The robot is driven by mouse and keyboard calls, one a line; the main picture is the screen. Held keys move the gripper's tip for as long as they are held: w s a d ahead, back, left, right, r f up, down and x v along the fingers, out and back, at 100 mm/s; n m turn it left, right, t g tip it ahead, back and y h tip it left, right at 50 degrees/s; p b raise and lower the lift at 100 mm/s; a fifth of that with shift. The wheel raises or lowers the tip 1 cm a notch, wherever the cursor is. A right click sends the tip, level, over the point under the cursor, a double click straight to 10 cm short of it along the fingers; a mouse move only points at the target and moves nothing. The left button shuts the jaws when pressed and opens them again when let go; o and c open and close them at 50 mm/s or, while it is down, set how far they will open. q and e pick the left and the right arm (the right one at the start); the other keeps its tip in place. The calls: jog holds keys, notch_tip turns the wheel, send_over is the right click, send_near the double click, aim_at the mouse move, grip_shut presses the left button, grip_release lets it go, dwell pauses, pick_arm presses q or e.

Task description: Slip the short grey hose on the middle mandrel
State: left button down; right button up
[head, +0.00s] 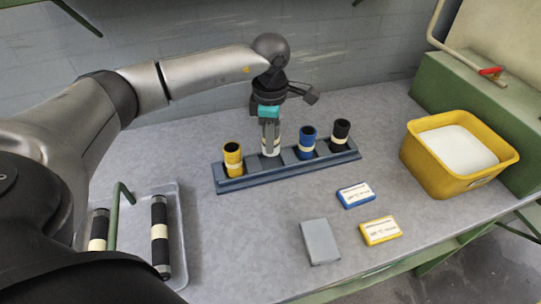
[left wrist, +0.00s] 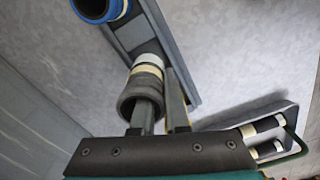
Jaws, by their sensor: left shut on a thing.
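My left gripper (head: 270,140) points down at the rack and is shut on the short grey hose (head: 270,149). In the left wrist view the gripper (left wrist: 160,115) has one finger inside the open end of the grey hose (left wrist: 141,88) and the other along its outside. The hose is upright with a cream band, and a white ring shows beyond it. It stands at the blue-grey rack (head: 290,168), between a yellow hose (head: 233,159) and a blue hose (head: 306,143). I cannot tell whether its lower end rests in the rack. I cannot make out the middle mandrel. My right gripper is out of view.
A black hose (head: 341,132) stands at the rack's right end. A clear tray (head: 178,225) with black banded cylinders and a green handle lies at the left. Blue (head: 356,195) and yellow (head: 380,231) boxes, a grey block (head: 320,241) and a yellow bin (head: 448,182) are to the right.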

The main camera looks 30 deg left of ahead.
aim_at(271, 156)
pick_arm(q)
jog(key=shift+f, duration=2.45)
jog(key=shift+b, duration=0.3)
jog(key=shift+f, duration=0.2)
jog(key=c, duration=0.9)
grip_release()
jog(key=shift+r, duration=0.15)
